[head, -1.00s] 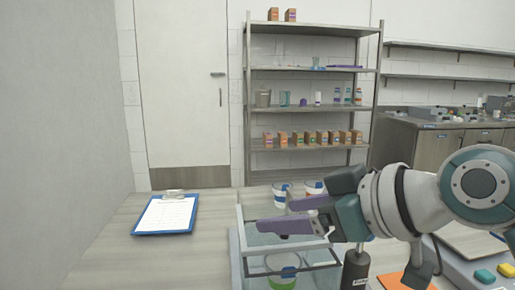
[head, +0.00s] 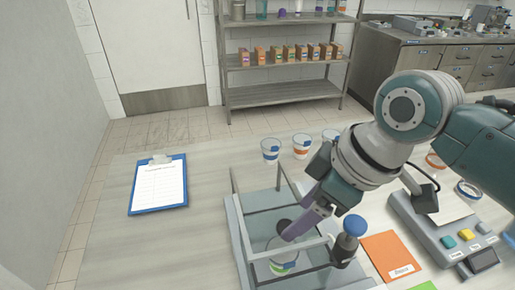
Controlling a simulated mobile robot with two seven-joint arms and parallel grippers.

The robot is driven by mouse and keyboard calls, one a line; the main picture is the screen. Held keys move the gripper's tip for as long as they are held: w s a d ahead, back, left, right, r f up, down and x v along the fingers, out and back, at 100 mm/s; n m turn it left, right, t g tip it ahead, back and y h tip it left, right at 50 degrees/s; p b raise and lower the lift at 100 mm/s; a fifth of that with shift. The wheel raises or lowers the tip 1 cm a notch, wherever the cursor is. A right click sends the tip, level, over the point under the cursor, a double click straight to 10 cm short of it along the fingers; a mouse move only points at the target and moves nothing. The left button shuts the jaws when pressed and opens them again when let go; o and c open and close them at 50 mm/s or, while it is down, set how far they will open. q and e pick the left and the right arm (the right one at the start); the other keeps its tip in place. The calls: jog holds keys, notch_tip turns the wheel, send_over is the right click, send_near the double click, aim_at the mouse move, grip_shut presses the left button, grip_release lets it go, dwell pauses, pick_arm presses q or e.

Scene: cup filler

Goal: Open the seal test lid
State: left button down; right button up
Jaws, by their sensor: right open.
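The seal test box (head: 236,225) has a grey frame and clear walls and stands at the table's front middle. Its clear lid is hard to tell from the walls, so I cannot tell how the lid sits. A dark round piece (head: 284,226) shows at the box top. A cup with a green band (head: 282,266) is inside, partly covered by the frame. My right gripper (head: 298,222) reaches in from the right, over the box, with its purple fingers pointing down and left beside the dark round piece. It is open; contact is unclear. My left gripper is out of view.
A blue-topped black handle (head: 351,228) stands at the box's right. Several cups, one with a blue label (head: 270,150), stand behind. An orange card (head: 388,255) and a button console (head: 445,228) are on the right. A clipboard (head: 158,186) lies left, with bare table around it.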

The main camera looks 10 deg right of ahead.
aim_at(278, 212)
jog(key=shift+x, duration=1.95)
jog(key=shift+w, duration=0.1)
jog(key=shift+c, duration=0.3)
grip_shut()
